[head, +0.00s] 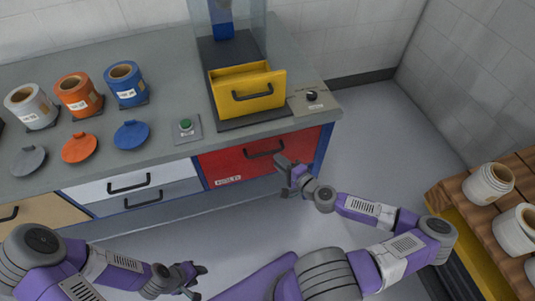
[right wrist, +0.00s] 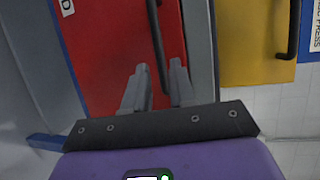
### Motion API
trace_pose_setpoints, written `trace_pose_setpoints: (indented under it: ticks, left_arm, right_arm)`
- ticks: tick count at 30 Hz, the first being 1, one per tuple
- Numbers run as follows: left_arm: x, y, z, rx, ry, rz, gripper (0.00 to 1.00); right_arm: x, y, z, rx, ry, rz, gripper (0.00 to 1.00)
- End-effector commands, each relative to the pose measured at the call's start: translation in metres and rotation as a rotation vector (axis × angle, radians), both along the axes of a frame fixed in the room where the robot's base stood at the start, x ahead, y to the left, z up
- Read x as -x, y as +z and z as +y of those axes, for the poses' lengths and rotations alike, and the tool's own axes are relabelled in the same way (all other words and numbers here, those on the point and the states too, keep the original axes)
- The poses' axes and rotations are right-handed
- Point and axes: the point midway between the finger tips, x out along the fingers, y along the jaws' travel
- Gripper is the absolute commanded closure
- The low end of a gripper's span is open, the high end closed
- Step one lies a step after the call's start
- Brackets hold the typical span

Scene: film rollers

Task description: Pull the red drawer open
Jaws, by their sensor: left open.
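The red drawer (head: 235,166) is at the right end of the workbench, below the yellow drawer, and its front looks flush with the bench. It has a dark bar handle (head: 265,149). My right gripper (head: 287,178) is in front of the drawer, just below the handle. In the right wrist view the red front (right wrist: 100,50) fills the upper left and the handle (right wrist: 156,40) runs between my two open fingers (right wrist: 157,85). I cannot tell whether they touch it. My left gripper (head: 195,280) is open and empty, low in front of the bench.
The yellow drawer (head: 247,94) sits on the bench top. White, orange and blue pots (head: 80,98) with lids stand at the left, near a green button (head: 186,125). A wooden table (head: 455,197) with white jars is at the right. The floor before the drawer is clear.

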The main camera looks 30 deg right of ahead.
Motion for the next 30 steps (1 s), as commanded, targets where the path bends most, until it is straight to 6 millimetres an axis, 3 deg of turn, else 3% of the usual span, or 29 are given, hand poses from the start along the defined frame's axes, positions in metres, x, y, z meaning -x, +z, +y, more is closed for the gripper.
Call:
trace_pose_setpoints:
  ticks: [15, 26, 30]
  left_arm:
    - [0.0, -0.015, 0.0, 0.0, 0.0, 0.0, 0.57]
    - [0.0, -0.015, 0.0, 0.0, 0.0, 0.0, 0.57]
    - [0.0, -0.015, 0.0, 0.0, 0.0, 0.0, 0.57]
  right_arm:
    - [-0.064, -0.013, 0.012, 0.001, 0.003, 0.001, 0.75]
    - [-0.069, -0.014, 0.013, 0.0, 0.003, 0.002, 0.75]
    - [-0.069, -0.014, 0.013, 0.0, 0.003, 0.002, 0.95]
